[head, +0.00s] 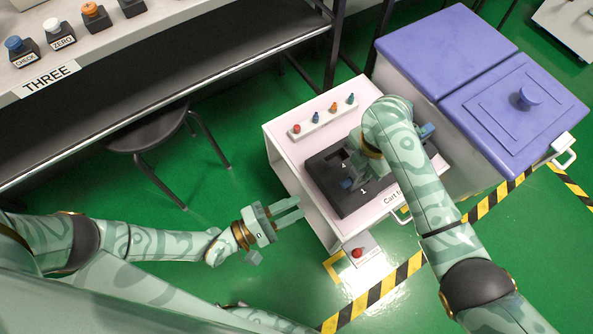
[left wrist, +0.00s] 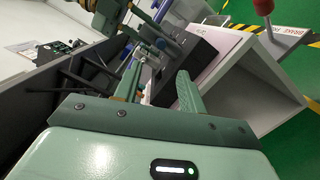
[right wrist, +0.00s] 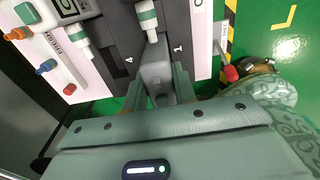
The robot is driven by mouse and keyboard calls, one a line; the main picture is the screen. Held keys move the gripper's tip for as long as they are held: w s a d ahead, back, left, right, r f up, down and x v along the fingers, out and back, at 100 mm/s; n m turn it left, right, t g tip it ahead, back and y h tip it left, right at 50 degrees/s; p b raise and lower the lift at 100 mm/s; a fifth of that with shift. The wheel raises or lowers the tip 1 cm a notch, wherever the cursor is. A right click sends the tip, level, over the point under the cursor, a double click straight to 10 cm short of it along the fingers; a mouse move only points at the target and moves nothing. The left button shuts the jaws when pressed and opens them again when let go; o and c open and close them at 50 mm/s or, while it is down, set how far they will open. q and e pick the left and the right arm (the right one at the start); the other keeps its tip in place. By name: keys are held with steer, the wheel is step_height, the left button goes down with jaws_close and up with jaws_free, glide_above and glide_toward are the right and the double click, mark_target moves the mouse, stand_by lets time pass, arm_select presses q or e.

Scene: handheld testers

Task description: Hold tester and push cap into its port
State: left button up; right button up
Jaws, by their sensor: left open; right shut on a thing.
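In the head view my right gripper (head: 360,165) is over the dark tray (head: 348,205) on the white cart, largely hidden by my right arm. In the right wrist view its fingers (right wrist: 158,90) are shut on a grey body (right wrist: 157,72), seemingly a tester's, between the marks 4 and 1. A white and green piece (right wrist: 147,18) shows just beyond it; I cannot tell whether they are joined. A strip with a red cap (head: 296,129), blue caps (head: 315,117) and an orange cap (head: 333,107) lies along the cart's back. My left gripper (head: 290,209) is open and empty, left of the cart.
Purple-lidded bins (head: 450,45) stand right of the cart. A red-topped lever (head: 357,253) is at the cart's front. Green floor is clear around my left gripper.

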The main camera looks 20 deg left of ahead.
arm_select(q)
steer(key=shift+c, duration=0.3)
steer(key=shift+s+f, duration=0.1)
steer(key=c, duration=0.5)
steer(key=shift+s+d+f+n, duration=0.15)
steer(key=shift+s+n, duration=0.25)
steer(key=shift+s, duration=0.2)
jaws_close()
steer(key=n+g+y, duration=0.2)
steer(key=n+y, duration=0.2)
steer(key=n, duration=1)
glide_toward(349, 181)
steer(key=shift+w+d+f, duration=0.6)
steer(key=shift+w+f, duration=0.3)
steer(key=shift+w, duration=0.05)
steer(key=shift+w+d+f, duration=0.6)
steer(key=shift+w+f, duration=0.3)
steer(key=shift+w, duration=0.05)
